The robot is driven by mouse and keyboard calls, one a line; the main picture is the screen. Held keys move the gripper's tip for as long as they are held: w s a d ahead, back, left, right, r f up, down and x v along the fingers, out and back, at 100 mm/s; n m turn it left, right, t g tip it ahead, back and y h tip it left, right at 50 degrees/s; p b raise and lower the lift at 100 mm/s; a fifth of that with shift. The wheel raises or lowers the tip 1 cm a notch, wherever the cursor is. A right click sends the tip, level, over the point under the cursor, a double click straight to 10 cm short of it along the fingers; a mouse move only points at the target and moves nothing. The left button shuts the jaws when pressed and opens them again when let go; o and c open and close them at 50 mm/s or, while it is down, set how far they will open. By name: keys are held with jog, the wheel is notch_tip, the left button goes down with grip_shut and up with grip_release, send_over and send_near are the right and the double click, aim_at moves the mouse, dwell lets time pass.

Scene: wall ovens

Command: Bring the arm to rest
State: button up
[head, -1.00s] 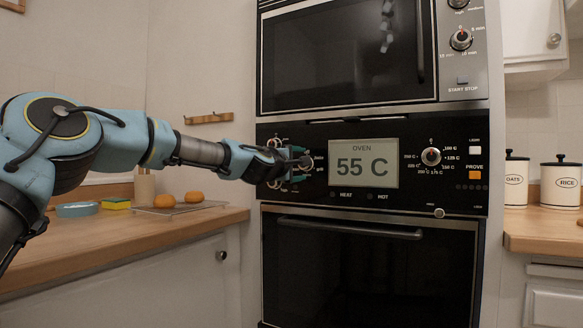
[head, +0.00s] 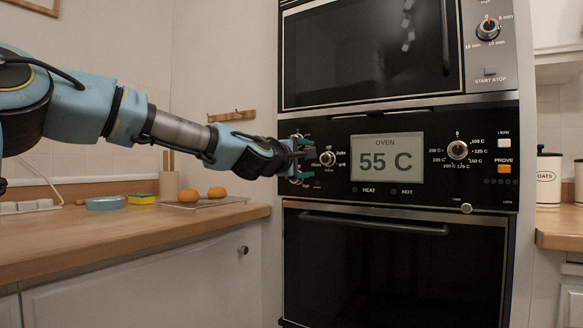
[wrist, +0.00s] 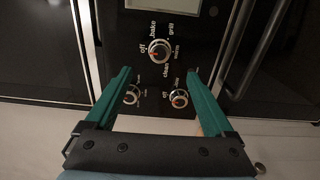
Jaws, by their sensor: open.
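My gripper (head: 307,160) is in front of the left end of the oven's control panel (head: 336,178), with its fingers pointing toward the knobs. In the wrist view its two green fingers (wrist: 159,95) are spread apart with nothing between them. One knob (wrist: 159,50) marked off, bake, grill, warm and clean lies beyond the fingertips. Two smaller knobs, a left one (wrist: 132,95) and a right one (wrist: 179,98), show between the fingers. I see no finger gripping a knob. The oven display (head: 387,158) reads 55 C.
A microwave (head: 375,55) sits above the oven door (head: 395,265) with its bar handle (head: 375,224). The left counter (head: 90,250) holds two orange buns (head: 217,192) on a rack, a sponge (head: 141,199) and a blue dish (head: 105,203). Canisters (head: 548,180) stand at right.

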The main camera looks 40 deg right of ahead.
jog(key=w+a+f+m+y, duration=0.2)
jog(key=w+a+f+y, duration=0.15)
jog(key=a+f, duration=0.5)
jog(key=w+a+f+m+y, duration=0.2)
jog(key=w+a+f+y, duration=0.3)
jog(key=f, duration=0.7)
jog(key=w+a+f+y, duration=0.15)
jog(key=a+f, duration=0.25)
jog(key=a, duration=0.5)
jog(key=a+f+m+y, duration=0.15)
jog(key=a+f, duration=0.25)
jog(key=a, duration=0.6)
jog(key=w+a+f+y, duration=0.15)
jog(key=a+f, duration=0.25)
jog(key=a, duration=0.5)
jog(key=s+a+f+g+y, duration=0.1)
jog(key=s+a, duration=0.3)
jog(key=a, duration=0.4)
jog(key=s+a+f+n+g+y, duration=0.1)
jog(key=s+a+f+y, duration=0.1)
jog(key=s+a, duration=0.35)
jog(key=s+a+f+g+y, duration=0.1)
jog(key=s+a, duration=0.1)
jog(key=a, duration=0.7)
notch_tip(320, 180, up, 23)
jog(key=p, duration=2.2)
jog(key=shift+s+p, duration=0.2)
jog(key=shift+p, duration=0.2)
